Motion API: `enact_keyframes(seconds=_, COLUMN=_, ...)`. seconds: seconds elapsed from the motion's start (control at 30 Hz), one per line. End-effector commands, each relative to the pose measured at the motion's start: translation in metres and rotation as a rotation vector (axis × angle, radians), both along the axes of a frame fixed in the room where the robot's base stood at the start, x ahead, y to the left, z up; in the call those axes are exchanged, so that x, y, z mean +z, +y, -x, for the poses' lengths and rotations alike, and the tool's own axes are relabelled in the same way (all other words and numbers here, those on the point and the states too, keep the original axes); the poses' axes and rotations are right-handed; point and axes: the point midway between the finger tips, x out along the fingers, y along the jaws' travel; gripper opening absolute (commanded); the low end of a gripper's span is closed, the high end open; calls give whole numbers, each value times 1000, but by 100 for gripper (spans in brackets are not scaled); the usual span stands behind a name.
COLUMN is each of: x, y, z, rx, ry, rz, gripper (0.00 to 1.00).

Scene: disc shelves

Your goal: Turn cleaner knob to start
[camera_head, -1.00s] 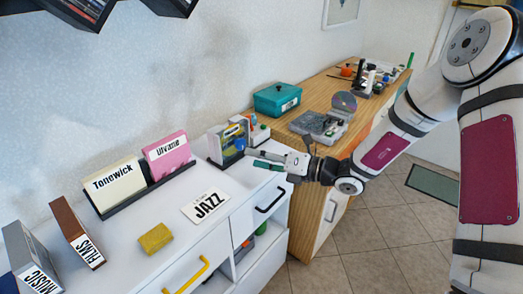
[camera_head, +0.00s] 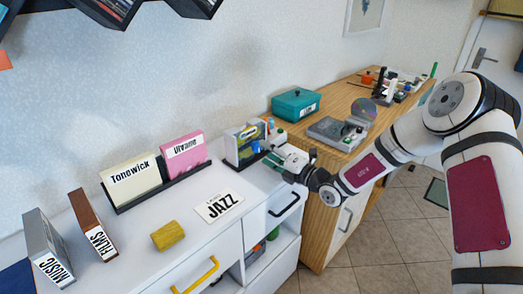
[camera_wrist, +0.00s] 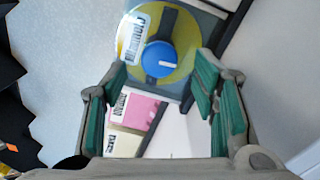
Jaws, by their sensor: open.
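The cleaner (camera_head: 234,148) is a grey upright unit with a yellow disc, at the back right of the white cabinet top. Its round blue knob (camera_head: 256,147) faces my gripper. In the wrist view the knob (camera_wrist: 158,60) shows a white mark on its right part, and the yellow disc (camera_wrist: 183,66) is behind it. My gripper (camera_head: 274,158) is just right of the knob in the head view. In the wrist view its green-padded fingers (camera_wrist: 163,78) are apart, one to each side below the knob, with nothing between them. Contact with the knob is not visible.
Pink (camera_head: 183,157) and cream (camera_head: 133,183) boxes stand in a black rack left of the cleaner. A JAZZ card (camera_head: 219,207) and a yellow sponge (camera_head: 167,236) lie in front. A teal box (camera_head: 296,104) and a grey device (camera_head: 334,130) sit on the wooden counter.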

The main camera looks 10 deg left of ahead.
Motion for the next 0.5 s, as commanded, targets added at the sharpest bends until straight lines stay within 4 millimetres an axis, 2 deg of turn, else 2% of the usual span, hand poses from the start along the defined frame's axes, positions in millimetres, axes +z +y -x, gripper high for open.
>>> enact_keyframes(seconds=0.03, x=0, y=8, z=-5, rx=3, ry=-2, rz=0, gripper=54)
enact_keyframes(seconds=0.2, x=0, y=22, z=-17, rx=1, ry=0, rz=0, gripper=54)
enact_keyframes(seconds=0.5, x=0, y=28, z=-21, rx=1, ry=1, rz=1, gripper=54)
